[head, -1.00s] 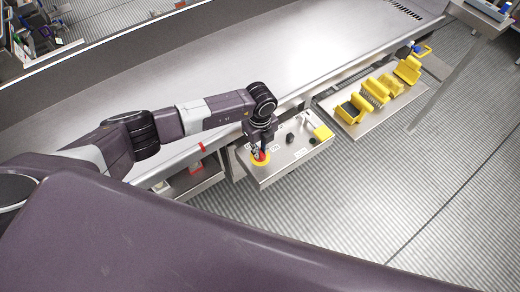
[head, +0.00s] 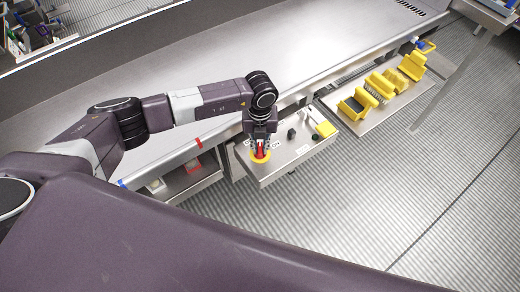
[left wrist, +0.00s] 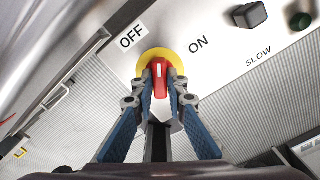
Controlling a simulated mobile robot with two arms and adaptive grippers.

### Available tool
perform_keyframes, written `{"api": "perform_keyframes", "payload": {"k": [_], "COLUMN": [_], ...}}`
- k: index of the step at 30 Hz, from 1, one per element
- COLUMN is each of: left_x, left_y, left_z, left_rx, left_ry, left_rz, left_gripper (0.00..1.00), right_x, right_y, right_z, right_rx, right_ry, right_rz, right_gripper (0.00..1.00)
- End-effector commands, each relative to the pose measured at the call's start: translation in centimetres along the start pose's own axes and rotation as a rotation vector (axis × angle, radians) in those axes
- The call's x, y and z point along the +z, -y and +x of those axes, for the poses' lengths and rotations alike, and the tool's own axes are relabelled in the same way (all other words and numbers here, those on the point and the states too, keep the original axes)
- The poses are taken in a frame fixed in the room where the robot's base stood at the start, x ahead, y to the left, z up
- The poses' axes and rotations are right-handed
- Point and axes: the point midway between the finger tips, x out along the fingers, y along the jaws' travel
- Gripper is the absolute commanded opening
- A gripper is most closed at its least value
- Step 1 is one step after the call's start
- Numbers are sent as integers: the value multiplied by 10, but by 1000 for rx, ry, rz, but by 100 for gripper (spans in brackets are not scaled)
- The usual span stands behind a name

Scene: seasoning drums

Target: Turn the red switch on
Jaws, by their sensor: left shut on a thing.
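The red switch (head: 261,153) is a knob on a round yellow plate, on the metal control panel (head: 288,165). In the left wrist view the red switch (left wrist: 159,67) has a white mark on top. The OFF label (left wrist: 131,36) is on its left and the ON label (left wrist: 198,44) on its right; the mark points between them. My left gripper (head: 260,144) is above the panel. In the left wrist view its blue-sided fingers (left wrist: 160,83) are shut on the red switch, one on each side. My right gripper is not in view.
A long steel conveyor table (head: 200,95) runs behind. Yellow holders (head: 380,86) stand on a shelf at right. Ribbed floor lies open in front.

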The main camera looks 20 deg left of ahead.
Motion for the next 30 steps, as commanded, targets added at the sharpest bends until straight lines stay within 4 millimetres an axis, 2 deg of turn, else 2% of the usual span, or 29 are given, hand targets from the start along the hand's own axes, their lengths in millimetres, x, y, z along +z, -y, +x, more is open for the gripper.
{"api": "perform_keyframes", "payload": {"k": [1,18,30], "left_x": [1,1,1], "left_y": [0,0,0], "left_z": [4,5,2], "left_rx": [-2,0,0], "left_ry": [3,4,4], "left_rz": [44,583,873], "left_gripper": [0,0,0], "right_x": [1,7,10], "right_y": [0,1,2], "right_z": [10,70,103], "right_rx": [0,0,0], "right_ry": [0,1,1], "right_rz": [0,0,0], "right_gripper": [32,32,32]}}
